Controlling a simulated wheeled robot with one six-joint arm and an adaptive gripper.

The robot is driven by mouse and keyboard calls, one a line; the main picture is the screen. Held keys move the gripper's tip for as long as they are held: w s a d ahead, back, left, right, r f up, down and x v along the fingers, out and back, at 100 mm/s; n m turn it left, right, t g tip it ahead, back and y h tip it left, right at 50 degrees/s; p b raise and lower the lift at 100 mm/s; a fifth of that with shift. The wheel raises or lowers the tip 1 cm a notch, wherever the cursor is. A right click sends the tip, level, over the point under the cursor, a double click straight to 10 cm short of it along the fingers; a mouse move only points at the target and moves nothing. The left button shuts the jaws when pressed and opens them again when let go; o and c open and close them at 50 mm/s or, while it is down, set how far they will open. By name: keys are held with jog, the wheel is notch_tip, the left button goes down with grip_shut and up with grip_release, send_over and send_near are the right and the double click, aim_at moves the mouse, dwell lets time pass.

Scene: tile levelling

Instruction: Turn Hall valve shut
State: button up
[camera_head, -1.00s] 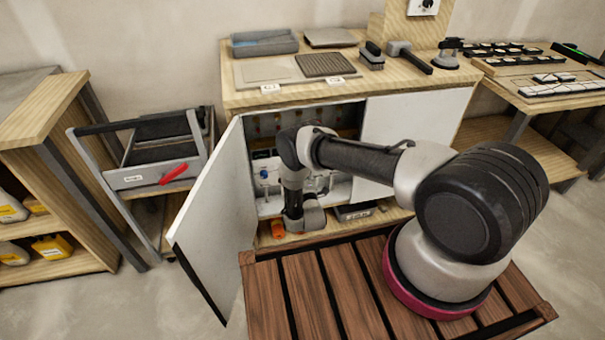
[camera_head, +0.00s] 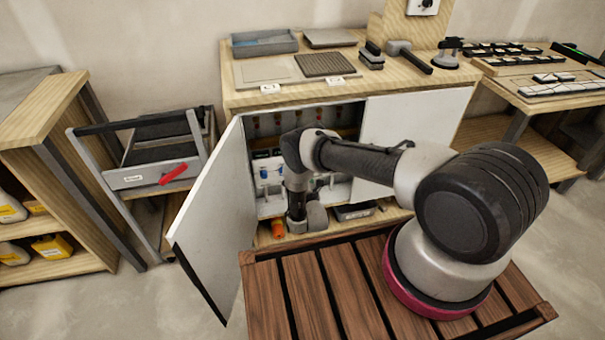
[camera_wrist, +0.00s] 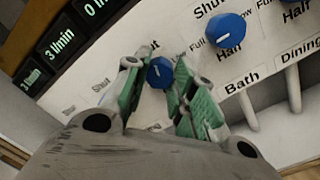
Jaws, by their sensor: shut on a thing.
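In the wrist view my gripper (camera_wrist: 160,82) has its green fingers closed on either side of a small blue valve knob (camera_wrist: 159,73). The knob sits on a white panel and has a white pointer mark. Part of a word ending in "ut" shows just above it, but the fingers hide the knob's name label. A second blue knob (camera_wrist: 229,30), with "Bath" below it, is to the right. In the head view my wrist reaches into the open cabinet (camera_head: 205,207) and hides the gripper and the gripped knob.
Black flow displays (camera_wrist: 61,39) reading l/min are at upper left. Pipes run below the panel. An orange object (camera_head: 278,229) lies on the cabinet floor beside my wrist. The left door stands open.

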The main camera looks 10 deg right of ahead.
jog(key=shift+n, duration=1.8)
jog(key=shift+d, duration=0.1)
jog(key=o, duration=1.1)
jog(key=shift+c, duration=0.2)
jog(key=shift+s, duration=0.15)
jog(key=s, duration=1.1)
jog(key=shift+s+f, duration=0.4)
jog(key=shift+f, duration=0.05)
